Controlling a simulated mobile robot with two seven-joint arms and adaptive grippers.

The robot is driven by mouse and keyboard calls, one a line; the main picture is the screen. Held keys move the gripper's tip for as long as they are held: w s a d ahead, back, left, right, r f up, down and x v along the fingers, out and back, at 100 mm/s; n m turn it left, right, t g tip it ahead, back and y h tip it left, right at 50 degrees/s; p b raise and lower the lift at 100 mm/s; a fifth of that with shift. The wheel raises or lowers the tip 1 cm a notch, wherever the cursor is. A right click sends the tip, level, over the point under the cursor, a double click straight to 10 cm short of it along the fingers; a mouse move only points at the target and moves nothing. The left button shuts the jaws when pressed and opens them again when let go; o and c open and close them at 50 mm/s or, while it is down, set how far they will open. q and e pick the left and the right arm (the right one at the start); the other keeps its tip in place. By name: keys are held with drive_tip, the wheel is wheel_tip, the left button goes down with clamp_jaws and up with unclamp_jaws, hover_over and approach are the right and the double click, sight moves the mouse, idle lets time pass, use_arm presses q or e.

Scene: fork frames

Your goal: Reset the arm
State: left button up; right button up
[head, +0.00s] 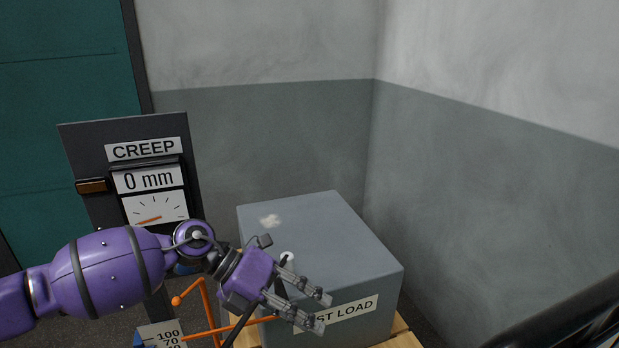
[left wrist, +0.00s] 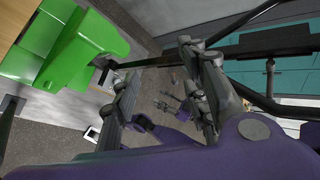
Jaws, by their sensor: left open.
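My left arm comes in from the left in the head view. Its gripper (head: 312,307) is open, in front of a grey box with a label partly hidden by the fingers, ending in "ST LOAD" (head: 330,222). I cannot tell whether the fingers touch the box. In the left wrist view the two fingers (left wrist: 165,95) stand apart with nothing held between them. My right gripper does not show in the head view.
A dark panel (head: 75,150) reads "CREEP" and "0 mm" above a dial (head: 155,207). Orange rods (head: 205,305) stand behind my arm. A green object (left wrist: 75,45) shows in the left wrist view. Grey walls close off the back and right.

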use_arm(q)
drive_tip(key=d+r+n+t+h, duration=0.4)
drive_tip(key=d+r+n+h, duration=0.15)
drive_tip(key=d, duration=0.25)
drive_tip(key=a+f+n+t+y+p, duration=0.3)
drive_tip(key=a+f+n+t+y, duration=1)
drive_tip(key=n, duration=1.1)
drive_tip(key=s+a+f+n+g+y, duration=0.1)
drive_tip(key=s+a+f+n+g, duration=0.1)
drive_tip(key=s+f, duration=0.4)
drive_tip(key=s+a+f+n+g+y+p, duration=0.1)
drive_tip(key=s+a+f+n, duration=0.3)
drive_tip(key=s, duration=1)
drive_tip(key=s+a+f+n+g+y+p, duration=0.1)
drive_tip(key=s+a+f+n+g, duration=0.2)
drive_tip(key=s+a+f, duration=0.4)
drive_tip(key=s+f+n, duration=0.1)
drive_tip(key=s+f, duration=0.2)
drive_tip(key=s, duration=0.1)
drive_tip(key=shift+g, duration=0.3)
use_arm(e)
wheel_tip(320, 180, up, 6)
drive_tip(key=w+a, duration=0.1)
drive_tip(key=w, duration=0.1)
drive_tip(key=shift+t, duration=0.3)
use_arm(q)
drive_tip(key=shift+a, duration=0.1)
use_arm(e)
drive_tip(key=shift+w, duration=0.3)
